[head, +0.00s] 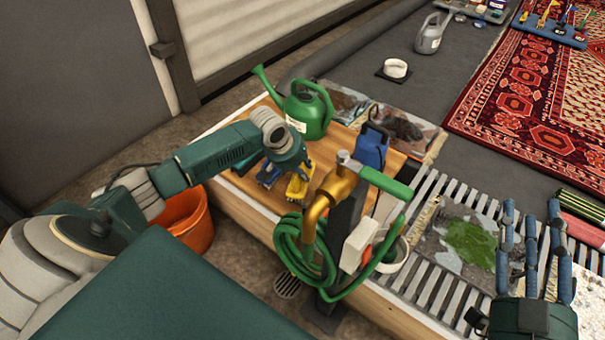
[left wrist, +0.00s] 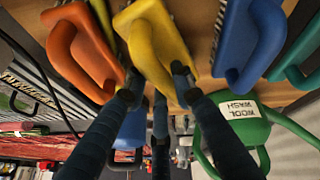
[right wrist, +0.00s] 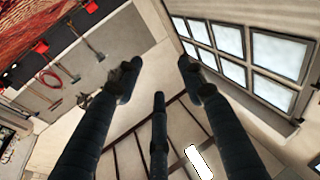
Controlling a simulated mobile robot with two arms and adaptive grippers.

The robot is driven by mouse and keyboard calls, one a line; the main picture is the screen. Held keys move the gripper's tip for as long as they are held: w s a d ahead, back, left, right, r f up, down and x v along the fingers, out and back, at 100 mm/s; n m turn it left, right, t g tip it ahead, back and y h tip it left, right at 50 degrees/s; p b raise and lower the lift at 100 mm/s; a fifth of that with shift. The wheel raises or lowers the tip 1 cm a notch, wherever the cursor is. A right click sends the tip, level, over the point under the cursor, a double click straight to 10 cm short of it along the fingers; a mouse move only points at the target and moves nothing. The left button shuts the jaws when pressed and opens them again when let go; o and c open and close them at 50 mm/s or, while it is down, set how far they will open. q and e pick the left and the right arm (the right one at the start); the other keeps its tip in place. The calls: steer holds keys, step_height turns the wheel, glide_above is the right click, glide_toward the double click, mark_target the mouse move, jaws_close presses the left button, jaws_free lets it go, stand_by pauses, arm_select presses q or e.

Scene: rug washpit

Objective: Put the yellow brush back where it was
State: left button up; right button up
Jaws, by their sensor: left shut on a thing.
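The yellow brush (head: 298,187) is at the wooden bench top, between the fingers of my left gripper (head: 289,176). In the left wrist view the yellow brush (left wrist: 158,42) has its looped handle between my left fingers (left wrist: 160,85), which are shut on it. I cannot tell whether its bristles touch the wood. An orange brush (left wrist: 80,48) is on one side of it, and a blue brush (left wrist: 248,40) and a teal brush (left wrist: 302,50) are on the other. The blue brush also shows in the head view (head: 268,177). My right gripper (head: 532,215) is open and empty above the slatted rack.
A green watering can (head: 308,112) stands behind my left gripper. A brass tap (head: 328,196) with a coiled green hose (head: 300,255) stands in front and right. A blue container (head: 371,148) is on the bench. An orange bucket (head: 188,222) is on the floor.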

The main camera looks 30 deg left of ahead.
arm_select(q)
steer(key=shift+f, duration=0.45)
arm_select(e)
steer(key=shift+s+r+t, duration=0.25)
steer(key=shift+r+t, duration=0.35)
steer(key=shift+r, duration=0.55)
arm_select(q)
steer(key=shift+f, duration=0.1)
arm_select(e)
steer(key=shift+f, duration=0.15)
arm_select(q)
steer(key=o, duration=1)
arm_select(e)
steer(key=shift+f, duration=0.2)
